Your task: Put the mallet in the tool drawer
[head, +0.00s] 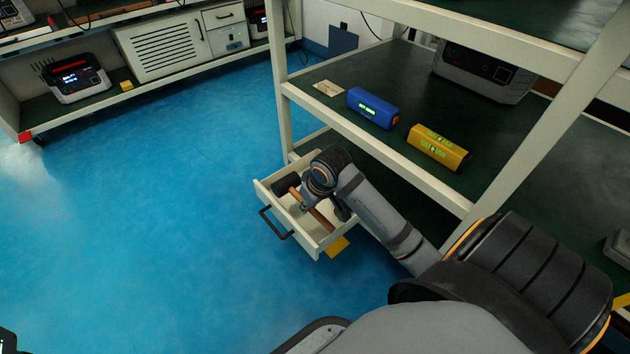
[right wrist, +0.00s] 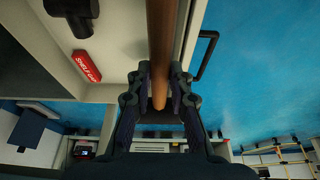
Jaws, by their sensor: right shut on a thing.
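The mallet has a dark head (head: 286,184) and a brown wooden handle (head: 322,218). It lies across the open, pale tool drawer (head: 318,246) in the head view; I cannot tell whether it touches the floor of the drawer. My right gripper (head: 338,210) is over the drawer. In the right wrist view, my right gripper (right wrist: 160,88) is shut on the handle (right wrist: 160,40) near its free end; the head is out of that view or not clear there. The drawer's black pull (right wrist: 207,52) shows to the right.
The rack shelf (head: 335,107) above the drawer holds a blue box (head: 373,107) and a yellow box (head: 437,147). A rack post (head: 279,70) stands behind the drawer. The blue floor (head: 150,200) to the left is clear.

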